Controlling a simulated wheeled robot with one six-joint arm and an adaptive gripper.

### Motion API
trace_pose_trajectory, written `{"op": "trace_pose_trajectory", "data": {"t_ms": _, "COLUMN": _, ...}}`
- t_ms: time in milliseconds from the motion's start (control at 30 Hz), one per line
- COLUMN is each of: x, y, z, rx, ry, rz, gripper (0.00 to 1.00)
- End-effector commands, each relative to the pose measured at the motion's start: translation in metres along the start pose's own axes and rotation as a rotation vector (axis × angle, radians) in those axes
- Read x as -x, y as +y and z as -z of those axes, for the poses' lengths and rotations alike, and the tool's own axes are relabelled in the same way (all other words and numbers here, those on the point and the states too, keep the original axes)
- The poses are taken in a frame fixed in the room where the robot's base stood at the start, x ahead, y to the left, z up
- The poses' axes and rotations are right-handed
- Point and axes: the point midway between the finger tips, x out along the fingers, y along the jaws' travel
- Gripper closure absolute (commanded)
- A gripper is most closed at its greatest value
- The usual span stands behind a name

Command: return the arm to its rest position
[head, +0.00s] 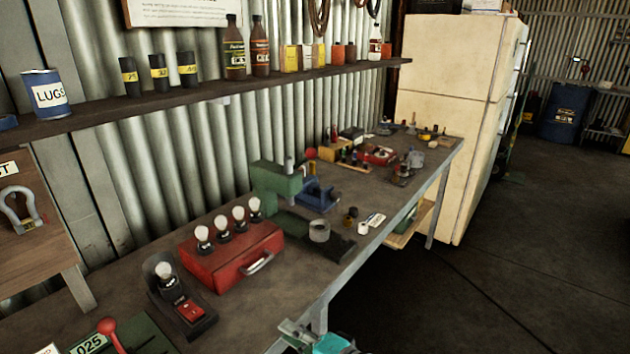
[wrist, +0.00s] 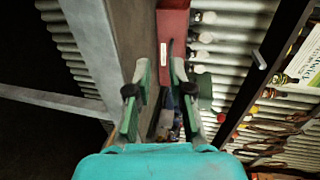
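My gripper (wrist: 160,72) shows in the wrist view with its two green-and-grey fingers spread apart. Nothing is held between them; the bench edge and the red case lie beyond the gap. In the head view my gripper (head: 292,330) is at the bottom edge, beside the front edge of the workbench (head: 330,280). Its teal body is partly cut off by the frame, and the rest of my arm is out of view.
A red case (head: 232,257) with several bulbs stands on the bench, next to a lamp tester (head: 180,300). A green vise-like tool (head: 275,185) stands behind. A cream fridge (head: 450,110) is past the bench. The floor (head: 480,300) to the right is open.

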Motion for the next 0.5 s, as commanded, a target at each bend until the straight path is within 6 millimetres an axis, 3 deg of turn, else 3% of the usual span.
{"op": "trace_pose_trajectory", "data": {"t_ms": 267, "x": 0.013, "y": 0.027, "z": 0.001, "rx": 0.026, "ry": 0.060, "rz": -0.017, "gripper": 0.79}}
{"op": "trace_pose_trajectory", "data": {"t_ms": 500, "x": 0.035, "y": 0.063, "z": 0.001, "rx": 0.072, "ry": 0.147, "rz": -0.047, "gripper": 0.79}}
